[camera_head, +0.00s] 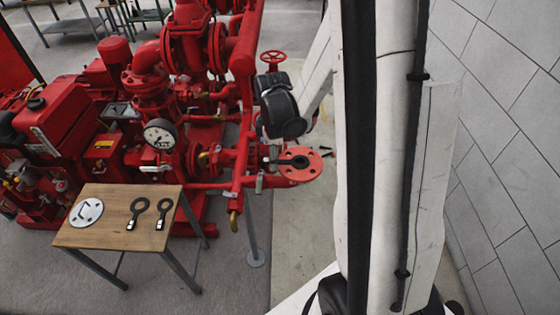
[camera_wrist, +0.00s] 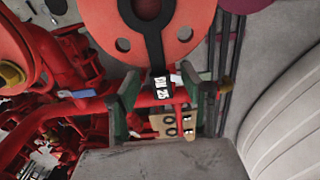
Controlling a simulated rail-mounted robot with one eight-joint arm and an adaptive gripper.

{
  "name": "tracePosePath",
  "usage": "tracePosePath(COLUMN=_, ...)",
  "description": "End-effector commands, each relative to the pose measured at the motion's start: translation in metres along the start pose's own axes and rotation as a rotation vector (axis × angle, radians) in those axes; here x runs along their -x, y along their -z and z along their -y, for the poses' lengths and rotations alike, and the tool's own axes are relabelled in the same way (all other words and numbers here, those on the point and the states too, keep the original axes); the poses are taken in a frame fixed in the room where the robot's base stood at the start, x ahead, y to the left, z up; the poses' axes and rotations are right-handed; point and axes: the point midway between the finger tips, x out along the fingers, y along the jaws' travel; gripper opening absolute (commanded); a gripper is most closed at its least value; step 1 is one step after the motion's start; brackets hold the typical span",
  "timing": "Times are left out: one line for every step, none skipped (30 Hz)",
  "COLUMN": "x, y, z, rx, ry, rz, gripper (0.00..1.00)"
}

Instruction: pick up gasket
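A black ring gasket (camera_wrist: 152,22) with a straight handle lies against the face of a red bolt-holed flange (camera_wrist: 105,18) in the wrist view. Its handle ends in a white printed label (camera_wrist: 162,88). The gasket also shows as a dark shape (camera_head: 297,162) on the flange (camera_head: 304,174) in the head view. My gripper (camera_wrist: 157,92) is open, with one dark green finger on each side of the handle's labelled end. Gaps show between the fingers and the label. The fingers cannot be made out in the head view.
Red pipes (camera_head: 245,120) and a handwheel (camera_head: 273,57) crowd the flange. A tiled wall (camera_head: 500,130) stands at the right.

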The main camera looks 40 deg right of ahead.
Motion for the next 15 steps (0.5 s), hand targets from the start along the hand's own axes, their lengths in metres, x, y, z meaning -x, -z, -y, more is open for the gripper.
tracePosePath(x=0.0001, y=0.0, z=0.0, rx=0.0, ry=0.0, rz=0.0, gripper=0.35)
tracePosePath(x=0.0001, y=0.0, z=0.0, rx=0.0, ry=0.0, rz=0.0, gripper=0.31)
tracePosePath(x=0.0001, y=0.0, z=0.0, rx=0.0, ry=0.0, rz=0.0, gripper=0.26)
tracePosePath(x=0.0001, y=0.0, z=0.0, rx=0.0, ry=0.0, rz=0.0, gripper=0.21)
tracePosePath(x=0.0001, y=0.0, z=0.0, rx=0.0, ry=0.0, rz=0.0, gripper=0.17)
tracePosePath(x=0.0002, y=0.0, z=-0.0001, rx=0.0, ry=0.0, rz=0.0, gripper=0.12)
tracePosePath(x=0.0002, y=0.0, z=0.0, rx=0.0, ry=0.0, rz=0.0, gripper=0.08)
tracePosePath(x=0.0002, y=0.0, z=0.0, rx=0.0, ry=0.0, rz=0.0, gripper=0.04)
tracePosePath(x=0.0002, y=0.0, z=0.0, rx=0.0, ry=0.0, rz=0.0, gripper=0.0)
tracePosePath(x=0.0002, y=0.0, z=0.0, rx=0.0, ry=0.0, rz=0.0, gripper=0.0)
tracePosePath(x=0.0002, y=0.0, z=-0.0001, rx=0.0, ry=0.0, rz=0.0, gripper=0.0)
tracePosePath(x=0.0002, y=0.0, z=0.0, rx=0.0, ry=0.0, rz=0.0, gripper=0.0)
tracePosePath(x=0.0003, y=0.0, z=-0.0001, rx=0.0, ry=0.0, rz=0.0, gripper=0.0)
tracePosePath(x=0.0003, y=0.0, z=-0.0001, rx=0.0, ry=0.0, rz=0.0, gripper=0.0)
tracePosePath(x=0.0003, y=0.0, z=-0.0001, rx=0.0, ry=0.0, rz=0.0, gripper=0.0)
